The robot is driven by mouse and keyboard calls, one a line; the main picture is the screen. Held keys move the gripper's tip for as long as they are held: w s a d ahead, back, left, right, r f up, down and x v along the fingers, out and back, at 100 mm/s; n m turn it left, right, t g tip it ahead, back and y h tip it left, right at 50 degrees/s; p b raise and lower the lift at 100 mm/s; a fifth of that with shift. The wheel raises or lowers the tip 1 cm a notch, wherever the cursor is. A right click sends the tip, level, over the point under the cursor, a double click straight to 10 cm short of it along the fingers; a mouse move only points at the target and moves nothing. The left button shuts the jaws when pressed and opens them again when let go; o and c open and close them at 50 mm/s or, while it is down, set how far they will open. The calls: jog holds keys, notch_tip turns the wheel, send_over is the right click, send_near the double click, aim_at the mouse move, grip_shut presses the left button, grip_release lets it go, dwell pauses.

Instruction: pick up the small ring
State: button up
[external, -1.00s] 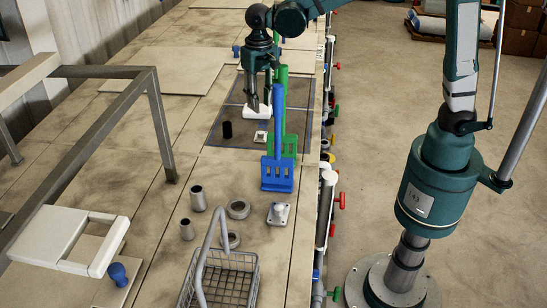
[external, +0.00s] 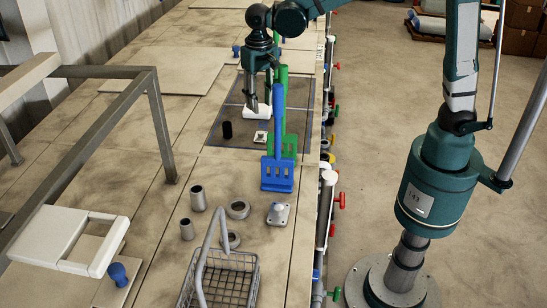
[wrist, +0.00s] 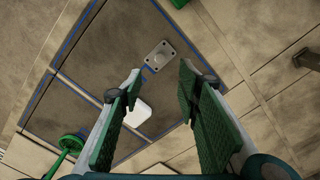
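Two low grey metal rings lie flat on the table in the external view. One ring (external: 237,209) lies right of a metal tube, and the other ring (external: 230,240) lies nearer the camera, partly behind the basket handle. The nearer one looks slightly smaller. My gripper (external: 253,104) hangs pointing down over the dark mat, well up the table from both rings. In the wrist view my gripper (wrist: 160,76) is open, with nothing between its fingers. Neither ring can be made out in the wrist view.
A wire basket (external: 221,278), two metal tubes (external: 198,198) (external: 187,229) and a flanged plate (external: 278,213) stand near the rings. A blue rack (external: 277,174), green rack (external: 284,146), black cylinder (external: 227,129) and white block (wrist: 138,112) are nearer my gripper. A metal frame (external: 160,125) rises left.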

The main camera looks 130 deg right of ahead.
jog(key=o, duration=0.5)
jog(key=shift+c, duration=0.2)
jog(key=w+a+f+m, duration=0.1)
jog(key=w+a+f, duration=0.1)
jog(key=w+a, duration=1.5)
jog(key=w+a+f+m, duration=0.1)
jog(key=w+a+f, duration=0.2)
jog(key=w+a, duration=1.4)
jog(key=shift+w+a+p, duration=0.3)
jog(key=shift+w+a, duration=0.1)
jog(key=shift+w, duration=0.35)
jog(key=shift+f, duration=0.1)
jog(key=shift+f, duration=1.25)
